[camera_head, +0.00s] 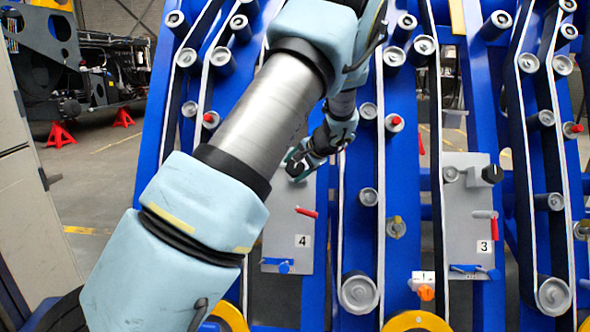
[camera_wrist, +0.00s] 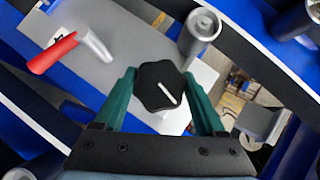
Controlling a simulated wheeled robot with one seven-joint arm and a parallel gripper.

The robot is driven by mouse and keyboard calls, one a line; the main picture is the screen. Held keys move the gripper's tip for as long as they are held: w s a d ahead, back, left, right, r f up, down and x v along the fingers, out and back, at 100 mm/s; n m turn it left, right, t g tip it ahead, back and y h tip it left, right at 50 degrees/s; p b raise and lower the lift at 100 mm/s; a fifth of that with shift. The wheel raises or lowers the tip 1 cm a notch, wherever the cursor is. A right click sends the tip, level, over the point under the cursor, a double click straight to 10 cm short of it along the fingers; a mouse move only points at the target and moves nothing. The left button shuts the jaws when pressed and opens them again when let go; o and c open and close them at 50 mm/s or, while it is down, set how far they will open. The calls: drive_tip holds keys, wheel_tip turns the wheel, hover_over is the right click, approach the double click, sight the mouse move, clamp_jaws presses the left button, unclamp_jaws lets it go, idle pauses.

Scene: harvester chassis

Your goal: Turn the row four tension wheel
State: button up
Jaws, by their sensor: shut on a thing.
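The row four tension wheel (camera_wrist: 158,88) is a black lobed knob with a white pointer line, in the middle of the wrist view. The green fingers of my gripper (camera_wrist: 159,84) stand on either side of it and are shut on it. The white line slants down to the right in that view. In the head view my gripper (camera_head: 297,165) is at the upper part of the grey panel (camera_head: 287,252) marked 4. My gripper and arm hide the wheel there.
A red-handled lever (camera_head: 307,211) and a blue lever (camera_head: 279,264) sit lower on the row four panel. A metal roller (camera_wrist: 201,32) stands close to the wheel. The row three panel (camera_head: 465,225) with its own black knob (camera_head: 492,173) is to the right. Belts and rollers surround the panels.

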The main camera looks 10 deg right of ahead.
drive_tip(key=o, duration=1.3)
drive_tip(key=v, duration=1)
drive_tip(key=shift+s+d+r+p, duration=0.15)
drive_tip(key=shift+s+r+p, duration=0.1)
drive_tip(key=shift+p, duration=0.15)
